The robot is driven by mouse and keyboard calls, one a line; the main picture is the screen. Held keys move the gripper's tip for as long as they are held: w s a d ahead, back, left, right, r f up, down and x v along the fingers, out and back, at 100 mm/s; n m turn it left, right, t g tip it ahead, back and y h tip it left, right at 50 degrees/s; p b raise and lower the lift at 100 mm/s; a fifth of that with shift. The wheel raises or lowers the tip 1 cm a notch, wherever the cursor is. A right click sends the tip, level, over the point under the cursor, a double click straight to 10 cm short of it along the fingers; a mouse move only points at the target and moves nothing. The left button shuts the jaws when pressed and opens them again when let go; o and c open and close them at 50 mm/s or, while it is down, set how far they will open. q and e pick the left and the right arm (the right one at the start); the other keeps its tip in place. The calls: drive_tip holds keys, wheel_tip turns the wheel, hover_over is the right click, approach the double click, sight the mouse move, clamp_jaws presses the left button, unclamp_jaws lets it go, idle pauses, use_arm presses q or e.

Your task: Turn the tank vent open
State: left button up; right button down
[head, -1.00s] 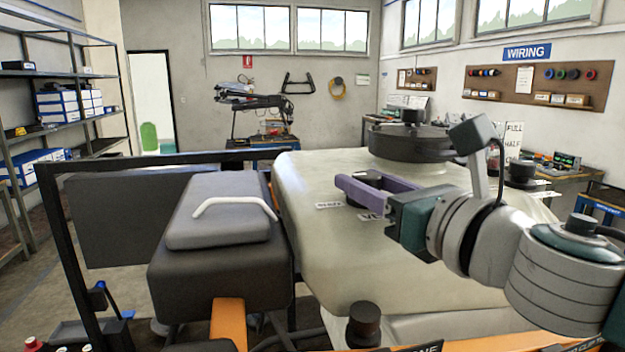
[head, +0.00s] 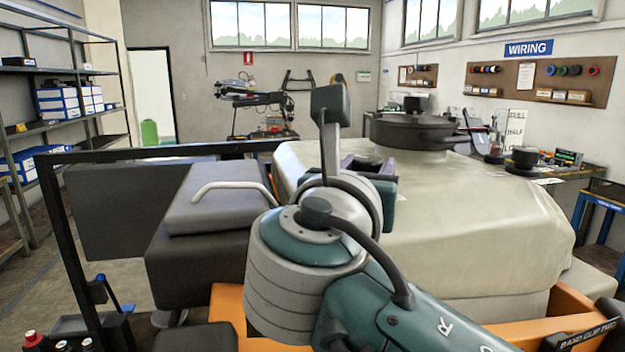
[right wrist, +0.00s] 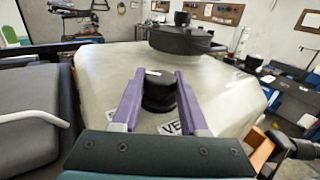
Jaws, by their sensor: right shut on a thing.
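The large cream tank (head: 480,215) fills the middle right of the head view, and it also shows in the right wrist view (right wrist: 108,82). The tank vent, a round black knob (right wrist: 160,95) with a pale mark on top, stands on the tank. A white label (right wrist: 173,128) reading "VE" lies beside it, partly covered by a finger. My right gripper (right wrist: 160,78) is shut on the vent knob, one purple finger on each side. In the head view my right gripper (head: 368,163) is mostly behind my own wrist, and the knob is hidden there. My left gripper is not in view.
A wide black round lid (head: 412,132) sits on the tank behind the vent. A dark grey case with a white handle (head: 232,188) stands to the left. An orange frame (head: 226,305) runs below. A bench with a glass jar (head: 497,135) is at the right.

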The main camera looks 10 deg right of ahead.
drive_tip(key=shift+a+f+m+g+h+b, duration=0.1)
drive_tip(key=shift+m+g+h+b, duration=1)
drive_tip(key=shift+h, duration=0.3)
drive_tip(key=shift+m+h+b, duration=0.3)
drive_tip(key=shift+h+b, duration=0.1)
drive_tip(key=shift+g, duration=0.3)
drive_tip(key=shift+c, duration=2.2)
unclamp_jaws()
